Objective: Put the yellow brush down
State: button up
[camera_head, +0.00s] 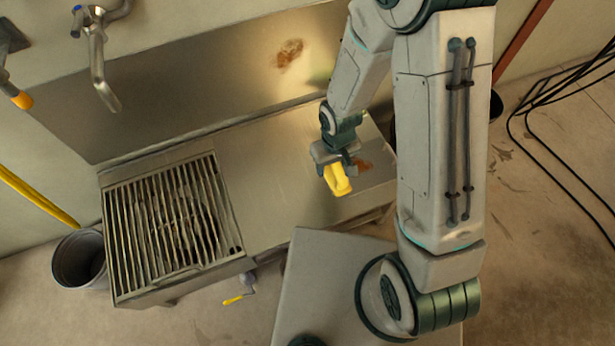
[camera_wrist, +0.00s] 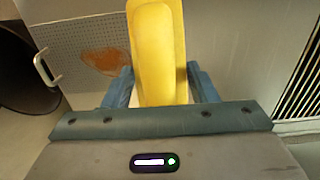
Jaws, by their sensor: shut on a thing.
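The yellow brush (camera_head: 337,180) is held in my gripper (camera_head: 335,166), over the right part of the metal counter (camera_head: 270,165). In the wrist view the brush (camera_wrist: 160,50) is a long yellow shape that stands out between the two blue fingers of my gripper (camera_wrist: 162,88). The fingers are shut on it. Whether the brush touches the counter or hangs above it I cannot tell for sure. Its far end is cut off by the top of the wrist view.
A slatted grate (camera_head: 172,215) fills the left part of the counter, under a metal tap (camera_head: 97,65). A grey bucket (camera_head: 80,259) stands on the floor at left. Bare counter lies between the grate and my gripper. Black cables (camera_head: 560,125) run at far right.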

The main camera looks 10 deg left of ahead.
jog(key=a+f, duration=0.1)
jog(key=a, duration=0.1)
jog(key=a+f+b, duration=0.1)
jog(key=a, duration=0.1)
jog(key=a+f, duration=0.2)
jog(key=shift+a+b, duration=0.25)
jog(key=shift+b, duration=0.05)
jog(key=shift+f+b, duration=0.85)
jog(key=shift+f, duration=1.1)
jog(key=shift+f, duration=0.2)
jog(key=o, duration=0.9)
jog(key=shift+r, duration=0.1)
